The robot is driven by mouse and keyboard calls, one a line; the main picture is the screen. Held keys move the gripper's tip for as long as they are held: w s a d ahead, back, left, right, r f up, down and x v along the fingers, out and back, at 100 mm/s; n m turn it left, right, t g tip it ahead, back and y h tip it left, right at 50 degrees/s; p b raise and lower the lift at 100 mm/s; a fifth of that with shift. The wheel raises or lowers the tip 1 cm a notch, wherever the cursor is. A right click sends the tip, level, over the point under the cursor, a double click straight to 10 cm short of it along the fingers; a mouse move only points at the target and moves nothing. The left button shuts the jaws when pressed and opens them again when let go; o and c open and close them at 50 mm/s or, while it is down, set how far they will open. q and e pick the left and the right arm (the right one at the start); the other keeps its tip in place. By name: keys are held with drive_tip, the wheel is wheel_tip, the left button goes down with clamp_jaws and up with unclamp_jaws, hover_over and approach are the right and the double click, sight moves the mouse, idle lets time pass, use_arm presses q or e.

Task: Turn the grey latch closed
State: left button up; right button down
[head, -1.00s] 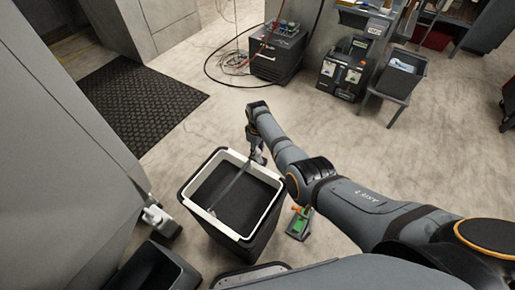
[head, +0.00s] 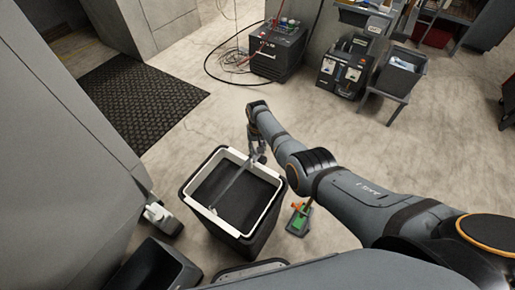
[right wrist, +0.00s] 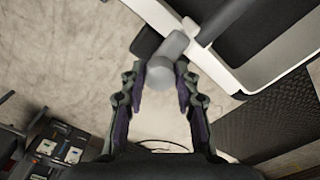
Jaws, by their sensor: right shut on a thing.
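The grey latch (head: 234,183) shows in the head view as a long thin bar slanting across the open top of a dark bin with a white rim. In the right wrist view its grey round knob (right wrist: 161,74) sits between my fingers, and the bar runs off to the upper right over the rim. My right gripper (right wrist: 160,84) is shut on this knob end. In the head view my right gripper (head: 257,152) is at the bin's far right corner, partly hidden by its own arm. My left gripper is not in view.
The bin (head: 244,236) stands beside a tall grey cabinet (head: 60,170) with a pale fitting (head: 160,215) at its edge. A green and orange item (head: 299,218) lies on the floor right of the bin. A black mat (head: 140,100) and dark machines (head: 278,50) are farther back. Open floor lies between.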

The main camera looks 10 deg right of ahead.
drive_tip(key=shift+m, duration=0.5)
drive_tip(key=c, duration=1)
unclamp_jaws()
wheel_tip(320, 180, up, 12)
drive_tip(key=shift+r, duration=0.1)
